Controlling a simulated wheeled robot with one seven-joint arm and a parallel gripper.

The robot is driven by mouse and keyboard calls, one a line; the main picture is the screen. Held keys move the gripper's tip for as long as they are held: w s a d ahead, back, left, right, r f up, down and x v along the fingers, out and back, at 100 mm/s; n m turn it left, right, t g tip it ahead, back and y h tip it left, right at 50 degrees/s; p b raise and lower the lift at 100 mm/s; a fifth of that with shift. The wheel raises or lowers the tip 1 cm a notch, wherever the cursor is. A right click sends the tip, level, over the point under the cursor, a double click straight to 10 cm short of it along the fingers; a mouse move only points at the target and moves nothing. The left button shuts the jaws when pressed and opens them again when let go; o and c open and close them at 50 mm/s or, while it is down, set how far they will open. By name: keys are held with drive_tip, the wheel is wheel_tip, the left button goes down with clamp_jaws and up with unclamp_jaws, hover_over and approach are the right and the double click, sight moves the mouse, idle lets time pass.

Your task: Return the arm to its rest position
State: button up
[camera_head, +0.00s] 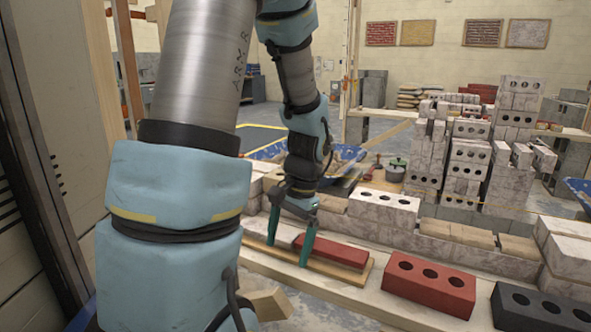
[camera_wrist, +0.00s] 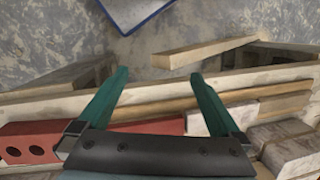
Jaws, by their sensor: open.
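My arm reaches forward from the left of the head view and bends down at its far end. My gripper (camera_head: 290,240) points down, low over the plank bench, by the left end of a flat red brick (camera_head: 335,250). Its two green fingers are spread apart, and I see nothing held between them. In the wrist view, my gripper (camera_wrist: 159,75) also shows its fingers wide apart. A strip of red (camera_wrist: 150,126) shows behind the gripper body there. Whether a finger touches the brick or board, I cannot tell.
The flat brick lies on a wooden board (camera_head: 353,275). A red three-hole brick (camera_head: 430,285) and a dark one (camera_head: 540,310) stand to the right. A wooden post (camera_head: 127,60) stands left.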

drive_tip(key=s+a+r+n+t+h, duration=0.2)
drive_tip(key=s+a+n, duration=0.1)
drive_tip(key=a+n, duration=0.25)
wheel_tip(320, 180, up, 13)
drive_tip(key=n+p, duration=0.1)
drive_tip(key=p, duration=1.2)
drive_tip(key=shift+w+r, duration=0.15)
